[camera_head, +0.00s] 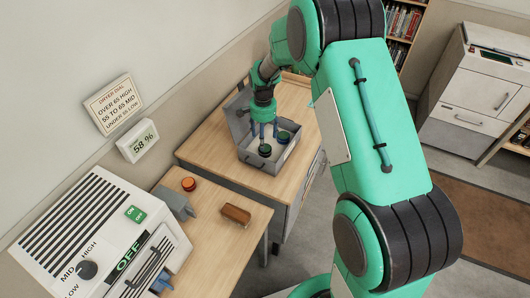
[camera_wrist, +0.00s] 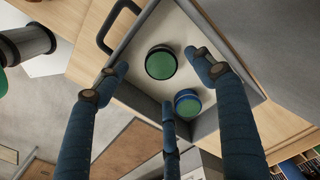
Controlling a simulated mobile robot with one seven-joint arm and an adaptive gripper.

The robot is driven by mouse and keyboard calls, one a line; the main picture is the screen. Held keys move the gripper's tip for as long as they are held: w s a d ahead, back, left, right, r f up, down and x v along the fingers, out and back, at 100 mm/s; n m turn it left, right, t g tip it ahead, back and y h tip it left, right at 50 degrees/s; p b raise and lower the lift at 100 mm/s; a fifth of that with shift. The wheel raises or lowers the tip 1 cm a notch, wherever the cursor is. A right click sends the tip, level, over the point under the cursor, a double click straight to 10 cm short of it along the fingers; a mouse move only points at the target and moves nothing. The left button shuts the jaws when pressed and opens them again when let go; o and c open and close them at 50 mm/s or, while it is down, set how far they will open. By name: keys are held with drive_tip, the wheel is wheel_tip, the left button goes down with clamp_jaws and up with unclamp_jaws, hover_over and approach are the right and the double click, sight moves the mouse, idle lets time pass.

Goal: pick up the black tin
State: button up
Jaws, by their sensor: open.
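The black tin (camera_head: 265,150), with a green top, stands upright in an open grey box (camera_head: 262,169) on the wooden table. It also shows in the wrist view (camera_wrist: 161,64), near the handle side of the box. A blue tin (camera_head: 283,137) with a green top stands beside it, also in the wrist view (camera_wrist: 187,103). My gripper (camera_head: 264,132) points down over the box, its blue fingers spread and empty. In the wrist view my gripper (camera_wrist: 160,85) has its fingers around the area of the two tins, with none clearly closed on either.
The box's raised lid (camera_head: 238,112) stands on its left. A nearer table holds an orange-topped tin (camera_head: 189,184), a brown block (camera_head: 235,214) and a grey object (camera_head: 174,202). A dryer (camera_head: 100,230) reading OFF is at left. A wall display (camera_head: 139,142) reads 58 %.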

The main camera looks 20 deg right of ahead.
sight(265, 151)
drive_tip(key=shift+f, duration=1.2)
drive_tip(key=shift+f, duration=0.1)
drive_tip(key=shift+d+f+b, duration=0.15)
drive_tip(key=shift+f+b, duration=0.25)
drive_tip(key=shift+f, duration=0.85)
drive_tip(key=shift+d+f+b, duration=0.1)
drive_tip(key=shift+f+b, duration=0.3)
drive_tip(key=shift+f, duration=0.85)
drive_tip(key=c, duration=1.3)
